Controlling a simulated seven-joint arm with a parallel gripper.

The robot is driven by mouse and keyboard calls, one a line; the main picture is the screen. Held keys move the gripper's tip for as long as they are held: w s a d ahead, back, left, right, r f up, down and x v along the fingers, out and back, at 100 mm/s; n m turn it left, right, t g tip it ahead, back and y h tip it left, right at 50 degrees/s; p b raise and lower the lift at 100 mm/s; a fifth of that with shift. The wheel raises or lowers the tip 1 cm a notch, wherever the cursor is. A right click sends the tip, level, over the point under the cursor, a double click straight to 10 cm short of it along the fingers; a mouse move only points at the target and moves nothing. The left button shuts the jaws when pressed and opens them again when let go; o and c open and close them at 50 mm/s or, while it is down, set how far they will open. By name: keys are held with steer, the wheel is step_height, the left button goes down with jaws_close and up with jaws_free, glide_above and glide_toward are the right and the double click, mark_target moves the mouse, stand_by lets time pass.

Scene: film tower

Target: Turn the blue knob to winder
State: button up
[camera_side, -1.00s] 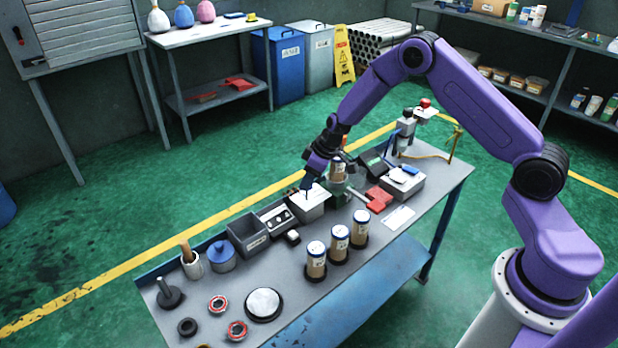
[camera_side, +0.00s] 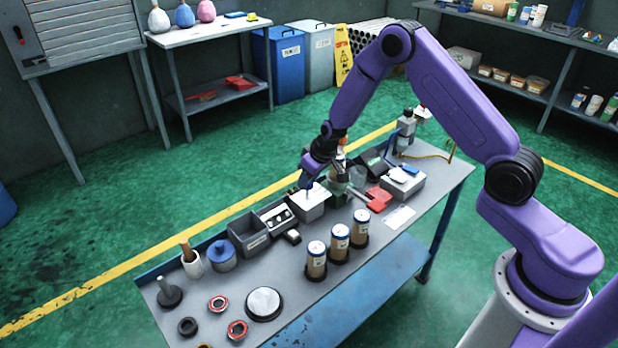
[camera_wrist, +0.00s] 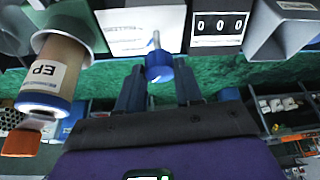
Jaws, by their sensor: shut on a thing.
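The blue knob (camera_wrist: 158,66) shows in the wrist view, between my two fingertips, with a pale metal lever or pin standing out from it. My gripper (camera_wrist: 160,76) is shut on the knob. A white panel (camera_wrist: 140,22) beside the knob carries print too small to read, so I cannot tell which mark the pin is at. In the side view my gripper (camera_side: 305,185) is over the top of a white-grey box (camera_side: 310,207), and hides the knob there.
A counter (camera_wrist: 218,27) reading 000 is right of the panel in the wrist view. A tube marked EP (camera_wrist: 50,75) sits in a green holder at left. In the side view, several capped tubes (camera_side: 340,240) stand in front of the box, and a grey bin (camera_side: 248,234) stands left.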

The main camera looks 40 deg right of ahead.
steer(key=shift+m, duration=0.4)
stand_by(0.3)
steer(key=o, duration=1)
steer(key=v, duration=1.7)
steer(key=shift+a+r, duration=0.25)
steer(key=shift+a, duration=0.05)
